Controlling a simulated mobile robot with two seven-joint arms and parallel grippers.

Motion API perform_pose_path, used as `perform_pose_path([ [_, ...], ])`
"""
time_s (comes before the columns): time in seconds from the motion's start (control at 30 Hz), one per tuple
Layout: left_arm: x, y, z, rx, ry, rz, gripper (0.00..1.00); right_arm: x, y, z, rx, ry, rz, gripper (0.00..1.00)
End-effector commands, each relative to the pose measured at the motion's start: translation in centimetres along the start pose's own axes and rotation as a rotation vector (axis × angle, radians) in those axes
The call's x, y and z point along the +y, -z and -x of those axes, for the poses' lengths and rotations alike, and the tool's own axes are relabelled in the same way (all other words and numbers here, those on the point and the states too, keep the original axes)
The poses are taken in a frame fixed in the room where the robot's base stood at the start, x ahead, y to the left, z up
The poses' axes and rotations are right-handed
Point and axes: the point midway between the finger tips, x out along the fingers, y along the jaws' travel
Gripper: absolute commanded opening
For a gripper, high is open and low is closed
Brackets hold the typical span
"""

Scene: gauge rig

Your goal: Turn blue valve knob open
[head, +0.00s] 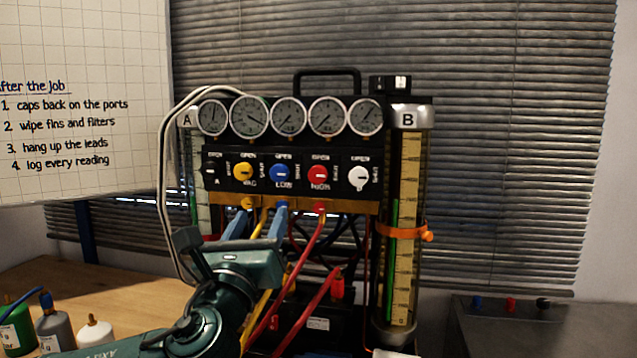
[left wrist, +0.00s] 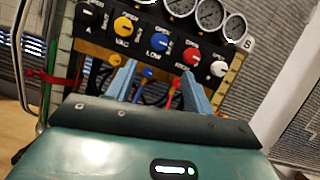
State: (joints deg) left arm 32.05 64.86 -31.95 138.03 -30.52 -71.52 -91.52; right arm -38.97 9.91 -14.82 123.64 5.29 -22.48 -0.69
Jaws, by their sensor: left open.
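The blue valve knob (head: 281,173), labelled LOW, sits mid-row on the black panel of the gauge rig; it also shows in the left wrist view (left wrist: 158,42). OPEN is printed above it and SHUT to its right. Its white mark looks roughly horizontal. My left gripper (head: 257,222) is open, with two blue fingers pointing up at the rig from below the knob row. In the left wrist view, the empty gap between the fingers (left wrist: 159,84) lies below the blue knob, apart from it. My right gripper is not in view.
A yellow knob (head: 243,173) and a red knob (head: 318,175) flank the blue one; a white knob (head: 358,178) is farther right. Hoses, including a red one (head: 305,260), hang below the brass manifold (head: 335,205). Bottles (head: 52,330) stand at the lower left.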

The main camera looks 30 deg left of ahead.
Motion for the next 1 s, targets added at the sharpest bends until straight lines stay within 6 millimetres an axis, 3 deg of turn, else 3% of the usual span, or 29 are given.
perform_pose_path([
  [0.17,0.1,-0.6,-1.7,-0.011,-0.008,-0.015,0.52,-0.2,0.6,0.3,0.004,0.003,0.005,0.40],
  [0.5,0.1,-0.6,-8.7,-0.008,-0.007,-0.011,0.52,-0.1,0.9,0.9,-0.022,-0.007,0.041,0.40],
  [0.7,0.1,-0.5,-11.8,-0.007,-0.006,-0.010,0.52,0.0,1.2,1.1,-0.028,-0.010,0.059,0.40],
  [1.0,0.1,-0.3,-13.2,-0.006,-0.003,-0.011,0.52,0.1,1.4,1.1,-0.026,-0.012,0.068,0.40],
])
